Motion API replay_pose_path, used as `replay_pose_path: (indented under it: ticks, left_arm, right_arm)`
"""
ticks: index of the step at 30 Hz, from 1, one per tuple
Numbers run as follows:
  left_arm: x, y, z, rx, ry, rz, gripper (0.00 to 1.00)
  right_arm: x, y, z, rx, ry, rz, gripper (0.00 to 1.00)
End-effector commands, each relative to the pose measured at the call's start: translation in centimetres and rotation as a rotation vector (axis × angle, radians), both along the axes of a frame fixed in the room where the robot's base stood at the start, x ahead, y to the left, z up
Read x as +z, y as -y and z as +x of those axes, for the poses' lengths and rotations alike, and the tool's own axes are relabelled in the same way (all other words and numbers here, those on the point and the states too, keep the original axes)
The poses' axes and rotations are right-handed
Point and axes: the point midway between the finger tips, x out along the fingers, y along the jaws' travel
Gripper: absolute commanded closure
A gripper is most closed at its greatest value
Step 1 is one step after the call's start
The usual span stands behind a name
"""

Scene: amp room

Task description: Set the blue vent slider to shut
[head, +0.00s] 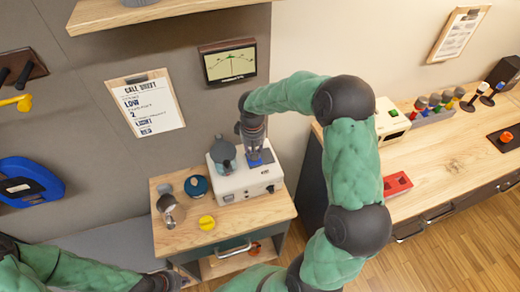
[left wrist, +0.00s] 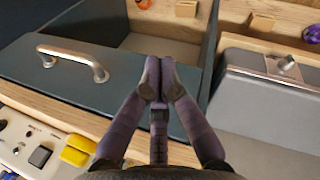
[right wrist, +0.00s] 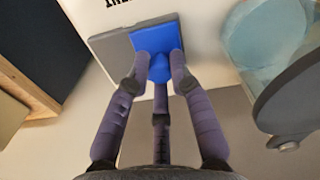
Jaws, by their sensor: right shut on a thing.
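The blue vent slider (right wrist: 158,38) is a blue tab on a grey strip on top of a white box (head: 243,180). In the head view its blue part (head: 256,161) shows just below my right gripper (head: 253,151). In the right wrist view the fingertips of my right gripper (right wrist: 159,66) close on the slider's raised blue grip from both sides. The fingertips and wrist cover part of the slider's track. My left gripper (left wrist: 156,85) is shut and empty, over a dark panel with a metal handle (left wrist: 72,58). It is low at the left in the head view.
A grey round-topped part (head: 222,152) stands beside the slider on the box; a pale blue round part (right wrist: 268,35) is close by in the right wrist view. A yellow piece (head: 206,222) and a metal cup (head: 168,205) sit on the wooden cabinet top (head: 185,240).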

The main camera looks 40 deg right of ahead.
Motion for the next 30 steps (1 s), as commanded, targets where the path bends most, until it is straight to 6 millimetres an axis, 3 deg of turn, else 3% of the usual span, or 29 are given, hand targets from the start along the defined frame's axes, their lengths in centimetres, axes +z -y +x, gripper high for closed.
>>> replay_pose_path:
  ticks: [5, 6, 8, 9, 21, 26, 30]
  left_arm:
    - [0.0, 0.0, 0.0, 0.000, 0.000, 0.000, 1.00]
    - [0.0, 0.0, 0.0, 0.000, 0.000, 0.000, 1.00]
    - [0.0, 0.0, 0.0, 0.000, 0.000, 0.000, 1.00]
    - [0.0, 0.0, 0.0, 0.000, 0.000, 0.000, 1.00]
    - [0.0, 0.0, 0.0, 0.000, 0.000, 0.000, 1.00]
    - [0.0, 0.0, 0.0, 0.000, 0.000, 0.000, 1.00]
    - [0.0, 0.0, 0.0, 0.000, 0.000, 0.000, 1.00]
  right_arm:
    - [-0.1, -0.3, 0.1, 0.000, 0.002, 0.006, 1.00]
    - [-0.1, -0.3, 0.1, 0.000, 0.002, 0.006, 0.75]
    - [-0.1, -0.3, 0.1, -0.001, 0.002, 0.006, 0.58]
    - [-0.1, -0.3, 0.1, 0.000, 0.002, 0.006, 0.54]
    - [0.5, -0.2, 0.1, -0.001, 0.004, 0.003, 0.54]
    - [2.6, -0.2, 0.2, -0.001, 0.006, 0.003, 0.54]
    - [5.5, -0.2, 0.2, 0.000, 0.007, 0.003, 0.54]
